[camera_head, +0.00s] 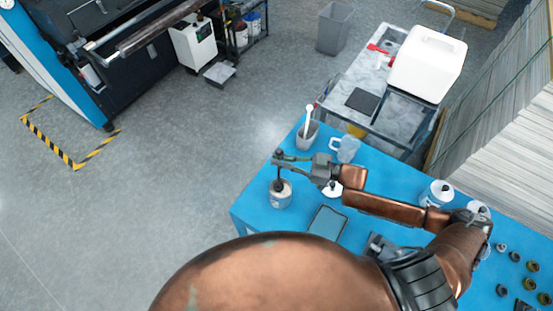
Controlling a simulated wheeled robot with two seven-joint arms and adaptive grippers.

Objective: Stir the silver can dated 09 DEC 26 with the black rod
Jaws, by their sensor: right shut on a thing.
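A silver can (281,200) stands upright near the left end of the blue table. Its label is too small to read, so I cannot tell its date. My right gripper (284,157) is above this can, shut on a black rod (279,177). The rod hangs down, and its lower end is at the can's open top, seemingly inside it. A second can (332,189) is partly hidden under my right arm. Another pale can (437,194) with a dark knob on top stands farther right. My left gripper is not in view.
A grey cup (307,137) with a white stick and a clear jug (344,149) stand behind the gripper. A dark tray (327,223) lies in front on the blue table (254,214). Several small dark rings lie at the right. A cart (344,78) carries a white jerrycan (427,62).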

